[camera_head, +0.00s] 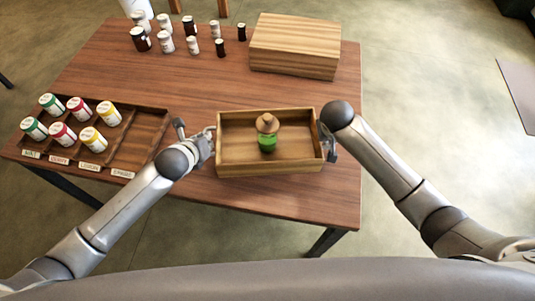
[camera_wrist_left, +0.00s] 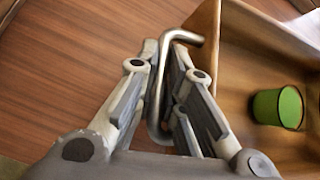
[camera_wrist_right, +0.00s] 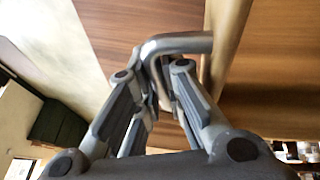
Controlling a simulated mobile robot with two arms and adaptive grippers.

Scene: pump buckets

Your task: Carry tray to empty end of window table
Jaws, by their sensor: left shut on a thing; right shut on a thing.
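The wooden tray (camera_head: 270,170) is at the front of the brown table (camera_head: 215,82), level; I cannot tell if it touches the tabletop. My left gripper (camera_head: 208,138) is shut on the metal handle (camera_wrist_left: 157,95) at the tray's left end. My right gripper (camera_head: 328,143) is shut on the metal handle (camera_wrist_right: 180,43) at the right end. The fingers partly hide both handles.
A sectioned rack (camera_head: 140,150) with several lidded jars is left of the tray. A closed wooden box (camera_head: 295,46) stands at the back right. Several dark and white bottles (camera_head: 166,42) stand at the back left. The table's middle and front right corner are bare.

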